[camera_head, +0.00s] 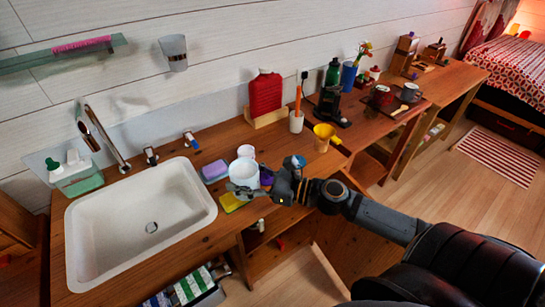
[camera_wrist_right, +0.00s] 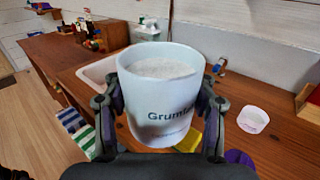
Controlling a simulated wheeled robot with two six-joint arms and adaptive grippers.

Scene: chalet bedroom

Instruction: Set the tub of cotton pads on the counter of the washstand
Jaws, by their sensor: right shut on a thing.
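The tub of cotton pads (camera_wrist_right: 158,105) is white, with dark lettering that begins "Grum" and a pale filling at its open top. My right gripper (camera_wrist_right: 160,120) is shut on it, with one finger on each side. In the head view the tub (camera_head: 243,172) is upright over the washstand counter (camera_head: 200,245), right of the basin. I cannot tell whether its base touches the wood. The right gripper (camera_head: 255,187) comes to it from the right and covers part of its lower side. My left gripper is not in view.
A yellow sponge (camera_head: 232,202), a lilac block (camera_head: 215,172) and a small white cup (camera_head: 246,151) are close to the tub. The white basin (camera_head: 140,225) is to the left. A yellow funnel-like cup (camera_head: 323,136) and a toothbrush holder (camera_head: 296,122) stand farther right.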

